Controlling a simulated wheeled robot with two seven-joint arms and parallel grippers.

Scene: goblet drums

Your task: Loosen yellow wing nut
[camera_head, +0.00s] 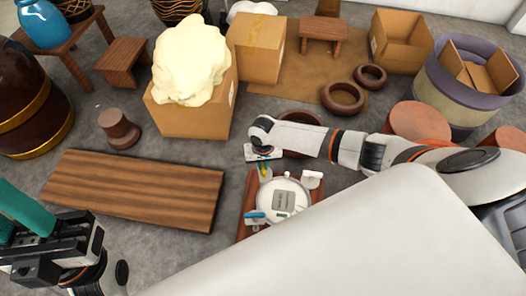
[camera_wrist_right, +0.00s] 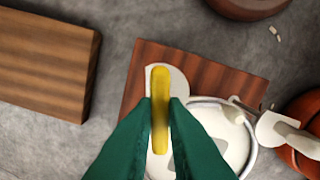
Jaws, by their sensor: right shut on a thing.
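The yellow wing nut (camera_wrist_right: 160,82) is long and narrow in the right wrist view, above a white bracket. My right gripper (camera_wrist_right: 161,108) has its green fingers shut on it, one on each side. In the head view the right gripper (camera_head: 265,172) reaches down at the far left corner of a round white drum piece (camera_head: 270,205), with a bit of yellow showing between the fingers. A blue part (camera_head: 255,217) sits at the piece's near left edge. My left gripper (camera_head: 28,215) is at the lower left, partly cut off, away from the piece; its opening is unclear.
The white piece rests on a reddish wooden board (camera_head: 247,198). A low wooden bench (camera_head: 130,190) stands to the left. Behind are cardboard boxes (camera_head: 190,120), clay rings (camera_head: 343,97) and a small brown stand (camera_head: 118,130). Bare grey floor lies between bench and board.

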